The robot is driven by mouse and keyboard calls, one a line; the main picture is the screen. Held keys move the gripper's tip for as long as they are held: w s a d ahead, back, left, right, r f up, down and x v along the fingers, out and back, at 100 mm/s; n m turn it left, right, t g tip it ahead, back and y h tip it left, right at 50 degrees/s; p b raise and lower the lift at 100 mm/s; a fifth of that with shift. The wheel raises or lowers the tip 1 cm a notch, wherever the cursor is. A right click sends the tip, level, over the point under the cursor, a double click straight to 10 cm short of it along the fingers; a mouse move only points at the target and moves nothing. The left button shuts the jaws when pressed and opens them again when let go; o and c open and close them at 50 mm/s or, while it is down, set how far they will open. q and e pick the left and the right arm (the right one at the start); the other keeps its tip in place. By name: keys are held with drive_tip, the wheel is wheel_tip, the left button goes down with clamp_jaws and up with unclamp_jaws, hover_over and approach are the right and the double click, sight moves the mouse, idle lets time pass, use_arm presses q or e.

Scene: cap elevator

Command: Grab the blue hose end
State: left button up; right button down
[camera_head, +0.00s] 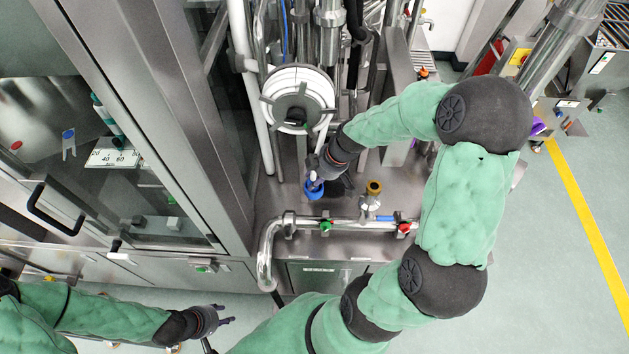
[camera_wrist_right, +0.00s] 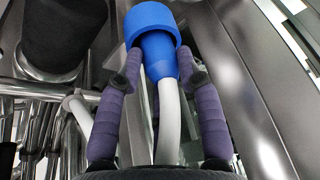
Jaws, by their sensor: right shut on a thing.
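The blue hose end (camera_head: 314,191) is a blue cap-like fitting on a white hose, in the middle of the head view above the metal pipe. My right gripper (camera_head: 316,178) is at it. In the right wrist view the blue hose end (camera_wrist_right: 152,28) points up and away, with the white hose (camera_wrist_right: 168,125) running down from it. The purple fingers of my right gripper (camera_wrist_right: 160,78) are closed on its narrower blue part. My left gripper (camera_head: 228,314) is at the lower left of the head view, away from the hose, with its fingers apart and nothing between them.
A hose reel (camera_head: 298,98) with white hose hangs behind the right gripper. A pipe with a green valve (camera_head: 326,226) and a red valve (camera_head: 404,228) runs in front. A brass-topped fitting (camera_head: 374,188) stands to the right. A steel cabinet with a glass door stands left.

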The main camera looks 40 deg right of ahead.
drive_tip(key=shift+r, duration=0.15)
drive_tip(key=shift+s+a+r, duration=0.1)
drive_tip(key=shift+r, duration=0.1)
wheel_tip(320, 180, up, 7)
drive_tip(key=shift+f, duration=0.1)
drive_tip(key=s+a, duration=1.2)
drive_tip(key=s, duration=0.3)
drive_tip(key=shift+a+f, duration=0.25)
drive_tip(key=shift+a, duration=0.1)
drive_tip(key=shift+b, duration=0.3)
